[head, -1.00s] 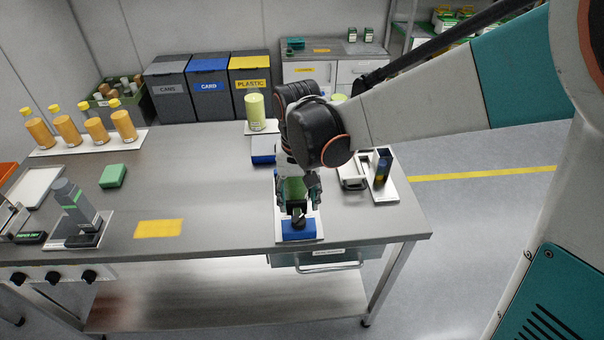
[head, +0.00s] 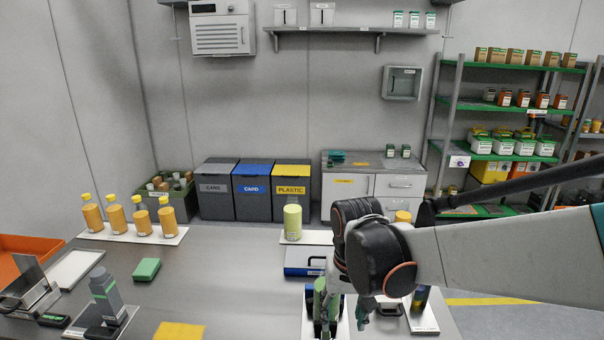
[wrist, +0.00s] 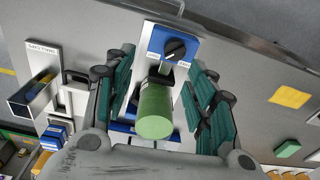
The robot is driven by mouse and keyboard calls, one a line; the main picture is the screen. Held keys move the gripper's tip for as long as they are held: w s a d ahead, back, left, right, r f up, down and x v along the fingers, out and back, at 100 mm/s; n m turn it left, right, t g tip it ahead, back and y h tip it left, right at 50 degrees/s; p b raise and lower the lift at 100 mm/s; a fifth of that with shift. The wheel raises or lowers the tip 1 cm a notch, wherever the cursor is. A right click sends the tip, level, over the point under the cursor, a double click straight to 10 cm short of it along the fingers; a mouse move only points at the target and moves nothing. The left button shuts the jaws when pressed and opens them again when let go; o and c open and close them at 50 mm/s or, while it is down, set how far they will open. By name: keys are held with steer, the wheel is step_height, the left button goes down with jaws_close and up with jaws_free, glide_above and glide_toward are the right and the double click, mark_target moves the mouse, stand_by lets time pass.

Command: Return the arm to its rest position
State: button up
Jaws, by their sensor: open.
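My gripper (head: 342,316) hangs low over the front right of the steel bench, fingers pointing down. In the wrist view my gripper (wrist: 164,66) is open, its two teal-padded fingers spread on either side of a green cylinder (wrist: 152,112). Gaps show between the cylinder and both fingers. Beyond the cylinder is a blue box with a black rotary knob (wrist: 174,48), on a white plate. In the head view the fingers and the lower picture edge hide most of this spot. My arm reaches in from the right, bent at the dark wrist joint.
A pale green jar (head: 292,222) and a blue case (head: 304,262) stand behind my gripper. A dark upright holder (head: 420,298) is close on its right. Orange bottles (head: 142,222) line the back left; a green block (head: 146,269) lies left.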

steer(key=s+d+r+t, duration=0.6)
steer(key=s+d+r, duration=0.1)
steer(key=s+d, duration=0.4)
steer(key=shift+s, duration=0.65)
stand_by(0.3)
